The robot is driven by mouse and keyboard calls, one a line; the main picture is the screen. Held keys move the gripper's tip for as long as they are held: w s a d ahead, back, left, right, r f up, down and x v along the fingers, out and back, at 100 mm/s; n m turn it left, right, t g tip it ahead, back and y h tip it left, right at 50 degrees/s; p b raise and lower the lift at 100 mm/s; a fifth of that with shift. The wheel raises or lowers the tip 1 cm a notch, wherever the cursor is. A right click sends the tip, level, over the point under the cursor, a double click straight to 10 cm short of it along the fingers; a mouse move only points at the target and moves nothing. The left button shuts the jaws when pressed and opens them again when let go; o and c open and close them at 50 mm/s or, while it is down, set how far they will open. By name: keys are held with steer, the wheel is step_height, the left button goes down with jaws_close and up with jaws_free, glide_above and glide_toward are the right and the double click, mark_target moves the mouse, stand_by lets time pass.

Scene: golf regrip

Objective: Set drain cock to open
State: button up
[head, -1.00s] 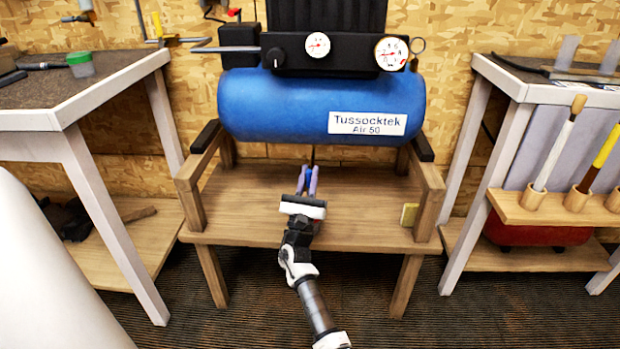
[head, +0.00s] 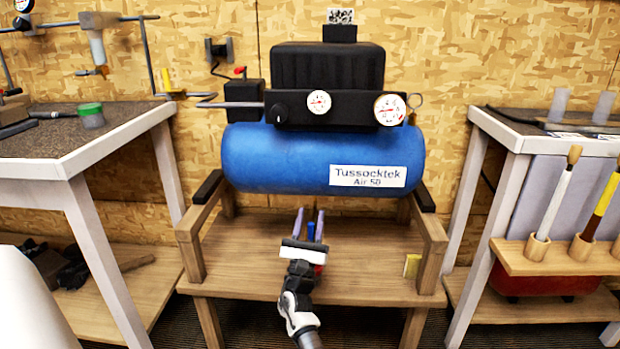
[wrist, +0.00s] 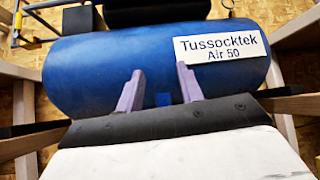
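The blue compressor tank (head: 270,157) rests on a wooden stand. A small blue part, which looks like the drain cock handle (head: 311,231), shows below the tank's middle. My gripper (head: 308,215) reaches in over the stand from the front, with its two purple fingers apart. A small red patch (head: 318,269) shows beside my wrist.
The wooden stand (head: 240,262) has raised side rails, one on each side of my gripper. A yellow block (head: 411,266) lies at its right. Workbenches stand left (head: 60,160) and right (head: 500,130). The stand's top is otherwise clear.

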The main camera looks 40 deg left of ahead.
step_height(320, 180, up, 17)
steer(key=p, duration=0.3)
steer(key=shift+r+p, duration=0.2)
steer(key=shift+p, duration=0.1)
